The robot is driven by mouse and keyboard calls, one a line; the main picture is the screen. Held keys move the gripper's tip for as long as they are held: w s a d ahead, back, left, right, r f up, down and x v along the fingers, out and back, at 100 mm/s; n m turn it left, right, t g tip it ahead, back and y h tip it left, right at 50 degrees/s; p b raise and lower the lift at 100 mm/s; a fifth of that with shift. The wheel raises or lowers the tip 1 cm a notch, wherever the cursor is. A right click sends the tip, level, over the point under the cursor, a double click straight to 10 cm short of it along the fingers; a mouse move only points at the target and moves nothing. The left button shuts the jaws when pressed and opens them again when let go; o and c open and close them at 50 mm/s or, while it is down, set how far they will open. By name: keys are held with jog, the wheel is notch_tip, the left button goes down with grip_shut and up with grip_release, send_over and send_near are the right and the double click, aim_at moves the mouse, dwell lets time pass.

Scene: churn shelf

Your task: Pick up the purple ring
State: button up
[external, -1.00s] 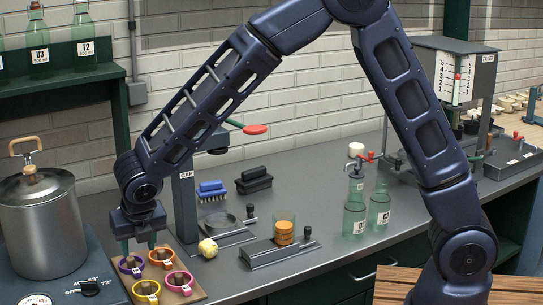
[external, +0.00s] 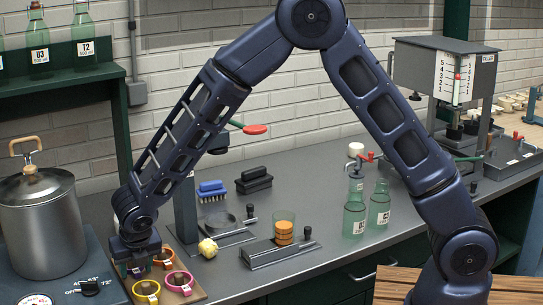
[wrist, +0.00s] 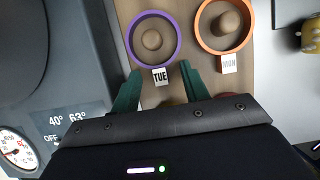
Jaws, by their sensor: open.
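The purple ring (wrist: 132,40) stands around a rounded peg on a wooden board, with a white tag reading TUE (wrist: 161,76) on its near side. In the external view my gripper (external: 137,268) hides most of the ring. In the wrist view my gripper (wrist: 160,78) is open and empty. Its two green fingers are apart, on either side of the tag, just short of the ring's near rim. I cannot tell whether they touch the ring.
An orange ring (external: 164,259), a yellow ring (external: 146,288) and a pink ring (external: 180,280) share the wooden board (external: 196,296). A metal pot (external: 38,230) on a hot plate stands left. A small yellowish object (external: 208,248) sits right of the board.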

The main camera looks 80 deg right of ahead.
grip_shut()
jog(key=shift+r, duration=0.15)
